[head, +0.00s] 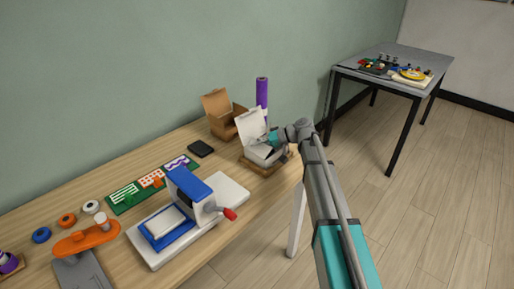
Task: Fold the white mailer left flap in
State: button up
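The white mailer (260,155) is a small box at the right part of the wooden table. One white panel (249,124) stands up at its back left. It rests on a brown wooden base (256,169). My gripper (269,142), with teal parts, reaches in from the right over the mailer's open top. The gripper and wrist hide part of the mailer. The left flap cannot be made out clearly. The fingertips are too small and covered to tell whether they are open, shut or touching the cardboard.
An open brown box (223,121) and a purple roll (262,92) stand behind the mailer. A blue and white press (187,215) with a red handle stands in front. A black pad (201,148) lies to the left. A grey table (385,90) stands far right.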

grip_shut()
jog(key=shift+f, duration=0.15)
dwell(0.4)
jog(key=shift+w+f+m+y+b, duration=0.15)
jog(key=shift+m+y+b, duration=0.15)
jog(key=shift+b, duration=0.45)
jog(key=shift+g, duration=0.3)
grip_release()
